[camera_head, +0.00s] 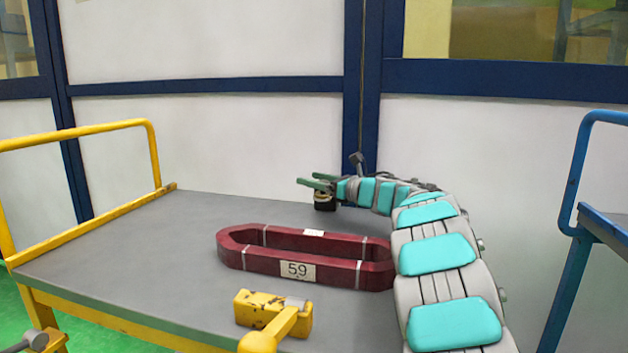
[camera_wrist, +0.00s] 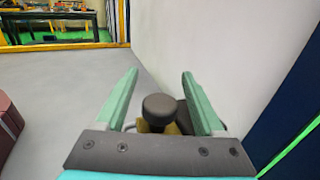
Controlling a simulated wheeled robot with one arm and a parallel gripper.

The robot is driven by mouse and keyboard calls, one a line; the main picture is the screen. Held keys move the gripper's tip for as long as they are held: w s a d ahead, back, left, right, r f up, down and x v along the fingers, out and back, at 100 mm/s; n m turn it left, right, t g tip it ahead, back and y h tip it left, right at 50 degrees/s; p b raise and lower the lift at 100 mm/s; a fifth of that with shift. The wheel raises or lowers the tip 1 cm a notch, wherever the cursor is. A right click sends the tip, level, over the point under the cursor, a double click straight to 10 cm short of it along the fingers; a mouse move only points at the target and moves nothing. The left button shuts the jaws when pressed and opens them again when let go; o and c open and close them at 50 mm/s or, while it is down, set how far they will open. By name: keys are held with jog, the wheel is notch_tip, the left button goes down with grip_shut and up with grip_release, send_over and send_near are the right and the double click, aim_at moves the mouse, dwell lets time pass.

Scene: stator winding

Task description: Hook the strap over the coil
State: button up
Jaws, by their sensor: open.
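The coil (camera_head: 345,271) is a dark red, elongated ring with a "59" label, lying flat on the grey cart top. Part of its right end is hidden by my arm. Its edge also shows at the left of the wrist view (camera_wrist: 8,125). My gripper (camera_head: 315,182) is open behind the coil, near the back of the cart. In the wrist view, my green fingers (camera_wrist: 158,75) are spread on either side of a dark round knob (camera_wrist: 159,107) with an olive-yellow part below. A small dark object (camera_head: 325,204) shows under the fingers in the head view. I cannot identify a strap.
The cart (camera_head: 130,262) has a yellow rail (camera_head: 80,131) at left. A white wall with blue frames stands close behind. A blue frame (camera_head: 575,200) is at right. The cart's left side is clear.

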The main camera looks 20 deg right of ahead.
jog(key=shift+c, duration=0.3)
grip_shut()
dwell(1.0)
